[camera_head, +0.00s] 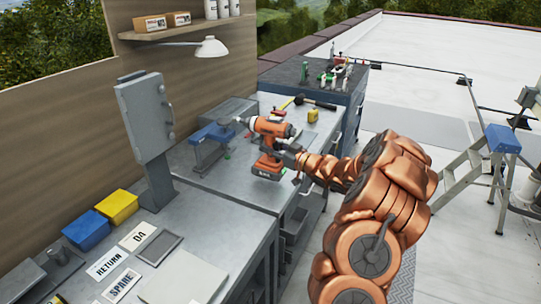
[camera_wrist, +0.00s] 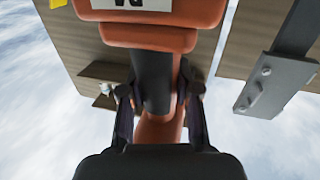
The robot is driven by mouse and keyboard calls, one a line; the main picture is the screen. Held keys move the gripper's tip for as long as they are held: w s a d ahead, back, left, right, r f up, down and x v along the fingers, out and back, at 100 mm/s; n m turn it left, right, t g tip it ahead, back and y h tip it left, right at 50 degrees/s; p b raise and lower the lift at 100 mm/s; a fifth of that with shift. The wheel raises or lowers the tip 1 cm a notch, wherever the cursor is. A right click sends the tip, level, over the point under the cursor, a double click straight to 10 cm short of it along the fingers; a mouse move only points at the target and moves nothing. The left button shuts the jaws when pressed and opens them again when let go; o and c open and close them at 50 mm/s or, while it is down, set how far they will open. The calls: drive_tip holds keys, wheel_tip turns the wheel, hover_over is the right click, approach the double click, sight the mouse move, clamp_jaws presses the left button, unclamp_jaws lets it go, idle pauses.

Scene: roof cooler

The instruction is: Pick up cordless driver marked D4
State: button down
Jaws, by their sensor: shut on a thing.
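The orange and black cordless driver (camera_head: 270,128) is upright over the far bench in the head view, its dark-bottomed battery base (camera_head: 266,168) low and its nose to the left. I cannot tell whether the base touches the bench. My gripper (camera_head: 284,153) is shut on the driver's handle from the right. In the wrist view, my gripper's two fingers (camera_wrist: 160,98) close on both sides of the dark and orange handle (camera_wrist: 153,80). A white label (camera_wrist: 131,3) on the driver is cut off by the top edge, so its marking is only partly readable.
A blue vise-like tool (camera_head: 213,132) stands left of the driver. A hammer (camera_head: 312,102) and a yellow block (camera_head: 313,115) lie behind it. The near bench holds blue (camera_head: 87,230) and yellow (camera_head: 117,206) bins, a D4 card (camera_head: 138,236) and a RETURN card (camera_head: 108,264). A lamp (camera_head: 211,47) overhangs.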

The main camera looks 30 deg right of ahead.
drive_tip(key=s+a+b, duration=0.2)
drive_tip(key=s, duration=0.5)
drive_tip(key=s+a+r+b, duration=0.1)
drive_tip(key=s+a, duration=0.1)
drive_tip(key=s, duration=0.5)
drive_tip(key=shift+s+a+r+b, duration=0.3)
drive_tip(key=shift+a+b, duration=0.05)
drive_tip(key=shift+a, duration=0.05)
